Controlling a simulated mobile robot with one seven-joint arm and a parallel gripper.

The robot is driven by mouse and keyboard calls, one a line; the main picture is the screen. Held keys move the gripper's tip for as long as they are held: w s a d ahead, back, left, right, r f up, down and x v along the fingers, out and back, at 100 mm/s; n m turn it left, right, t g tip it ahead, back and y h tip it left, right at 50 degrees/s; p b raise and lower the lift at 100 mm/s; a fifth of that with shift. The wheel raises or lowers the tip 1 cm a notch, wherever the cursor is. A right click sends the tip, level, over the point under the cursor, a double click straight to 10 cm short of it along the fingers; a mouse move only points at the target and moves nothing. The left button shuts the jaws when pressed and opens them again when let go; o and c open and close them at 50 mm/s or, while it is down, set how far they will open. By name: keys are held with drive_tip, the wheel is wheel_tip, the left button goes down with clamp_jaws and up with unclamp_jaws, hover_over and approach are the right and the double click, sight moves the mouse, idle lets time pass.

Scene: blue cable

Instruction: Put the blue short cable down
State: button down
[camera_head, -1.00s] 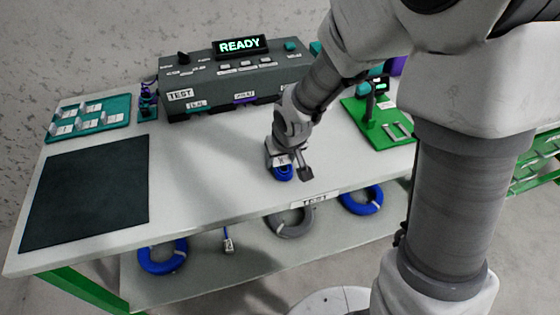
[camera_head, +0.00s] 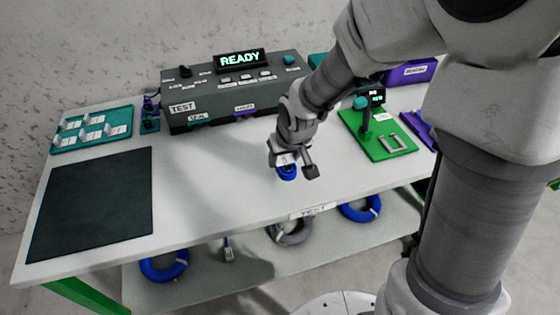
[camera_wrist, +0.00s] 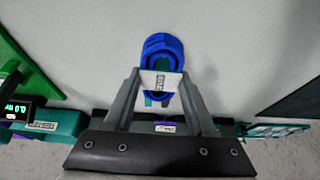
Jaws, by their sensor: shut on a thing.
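The blue short cable (camera_head: 287,173) is a small coil at my gripper, above or on the white tabletop near the middle of the table. In the wrist view the blue coil (camera_wrist: 162,50) sits at the ends of the fingers. A white label with dark lettering lies between them. My gripper (camera_head: 286,162) points down and is shut on the cable. In the wrist view my gripper (camera_wrist: 158,84) covers the near part of the coil. I cannot tell whether the coil touches the table.
A grey tester (camera_head: 235,95) reading READY stands behind. A dark mat (camera_head: 92,205) lies left, a teal tray (camera_head: 92,130) at the back left, a green stand (camera_head: 380,140) right. Other coils (camera_head: 360,209) lie on the lower shelf. The white tabletop (camera_head: 205,190) around the gripper is clear.

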drive_tip(key=s+d+r+p, duration=0.3)
drive_tip(key=d+r+p, duration=0.3)
drive_tip(key=d, duration=0.4)
